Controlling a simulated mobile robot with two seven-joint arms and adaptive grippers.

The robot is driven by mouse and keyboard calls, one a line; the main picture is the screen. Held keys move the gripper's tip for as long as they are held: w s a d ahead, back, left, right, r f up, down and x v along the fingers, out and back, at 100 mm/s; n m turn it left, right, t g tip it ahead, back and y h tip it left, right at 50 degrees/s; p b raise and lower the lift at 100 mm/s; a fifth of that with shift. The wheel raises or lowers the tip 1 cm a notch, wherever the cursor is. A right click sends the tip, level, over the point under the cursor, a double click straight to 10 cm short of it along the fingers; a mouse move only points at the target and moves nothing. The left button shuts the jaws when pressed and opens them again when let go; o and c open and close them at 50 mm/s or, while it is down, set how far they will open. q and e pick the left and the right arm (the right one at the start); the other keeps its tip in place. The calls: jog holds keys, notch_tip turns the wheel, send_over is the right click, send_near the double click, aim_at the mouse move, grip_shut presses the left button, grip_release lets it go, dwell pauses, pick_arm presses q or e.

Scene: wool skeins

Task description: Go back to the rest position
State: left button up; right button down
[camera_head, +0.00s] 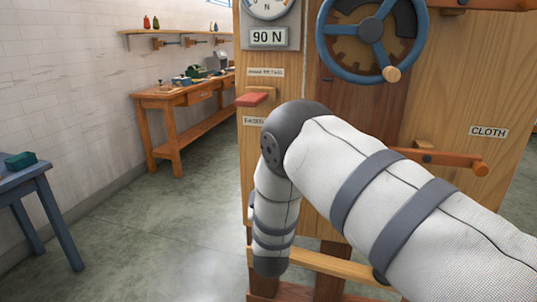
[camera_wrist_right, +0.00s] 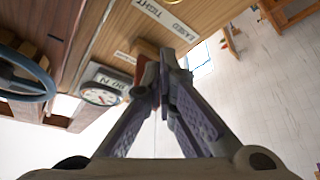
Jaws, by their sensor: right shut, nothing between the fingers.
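My right arm (camera_head: 375,190) comes in from the lower right of the head view, bends at a dark joint and hangs down in front of the wooden machine. Its gripper is hidden in that view. In the right wrist view my right gripper (camera_wrist_right: 166,62) is shut, its fingers meeting with nothing between them. A red-ended lever (camera_head: 252,99) sits on the machine's left side, between two labels, the lower one reading EASED. Part of it shows behind the fingertips in the wrist view; I cannot tell the distance. My left gripper is not in view.
The wooden machine (camera_head: 455,85) carries a 90 N gauge (camera_head: 269,37), a blue handwheel (camera_head: 371,28) and an orange handle (camera_head: 447,158) beside a CLOTH label. A workbench (camera_head: 165,100) stands at the back left, a blue table (camera_head: 30,180) at the left edge. The floor between is clear.

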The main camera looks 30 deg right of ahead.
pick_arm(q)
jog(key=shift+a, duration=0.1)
pick_arm(e)
jog(key=shift+v, duration=1)
jog(key=shift+w+a, duration=0.1)
jog(key=shift+a, duration=0.05)
